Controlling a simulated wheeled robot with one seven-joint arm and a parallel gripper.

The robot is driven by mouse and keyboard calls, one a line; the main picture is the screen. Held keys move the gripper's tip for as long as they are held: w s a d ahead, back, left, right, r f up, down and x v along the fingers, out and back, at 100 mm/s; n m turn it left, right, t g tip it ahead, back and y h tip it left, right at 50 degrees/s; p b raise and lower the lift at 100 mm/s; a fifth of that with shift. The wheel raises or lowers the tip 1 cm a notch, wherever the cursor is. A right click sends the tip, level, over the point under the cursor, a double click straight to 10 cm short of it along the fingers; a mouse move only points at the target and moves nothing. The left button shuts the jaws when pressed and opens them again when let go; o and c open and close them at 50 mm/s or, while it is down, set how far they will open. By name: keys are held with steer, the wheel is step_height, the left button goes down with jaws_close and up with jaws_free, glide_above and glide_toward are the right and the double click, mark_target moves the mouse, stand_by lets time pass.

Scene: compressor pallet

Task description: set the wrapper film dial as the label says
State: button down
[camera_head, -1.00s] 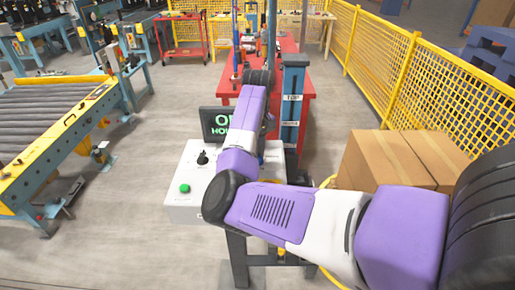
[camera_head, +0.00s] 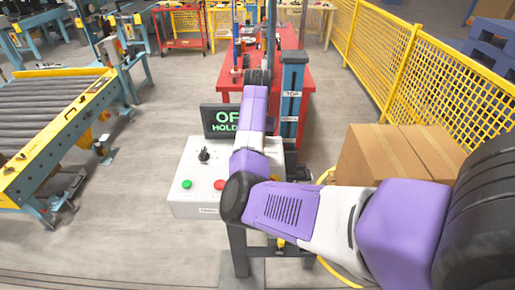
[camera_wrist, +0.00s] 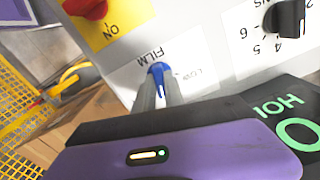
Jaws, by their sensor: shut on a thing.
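The film dial (camera_wrist: 158,70) is a blue pointer knob on the white panel, under an upside-down "FILM" label, in the wrist view. A small faint word, perhaps "LOOSE", is printed beside it. My gripper (camera_wrist: 157,88) is shut on the dial, with its two grey fingers on either side of the blue knob. The dial's exact setting is hard to read past the fingers. In the head view the dial and my fingertips are hidden behind my arm. The white control box (camera_head: 185,208) stands below my arm.
The box has a black knob (camera_head: 204,155), a green button (camera_head: 187,184) and a red button (camera_head: 220,184). A partly covered screen (camera_head: 208,118) reads "OF" and "HOLD". Close by in the wrist view are a red switch (camera_wrist: 88,8) and a black numbered dial (camera_wrist: 287,18). Cartons (camera_head: 385,155) stand right.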

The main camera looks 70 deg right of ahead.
steer(key=m, duration=0.4)
steer(key=shift+r+m, duration=0.1)
steer(key=shift+m, duration=0.2)
steer(key=m, duration=0.4)
steer(key=shift+m, duration=0.4)
steer(key=c, duration=1.4)
jaws_free()
steer(key=shift+c, duration=0.2)
step_height(320, 180, up, 8)
steer(key=shift+f, duration=0.1)
steer(key=shift+s, duration=0.1)
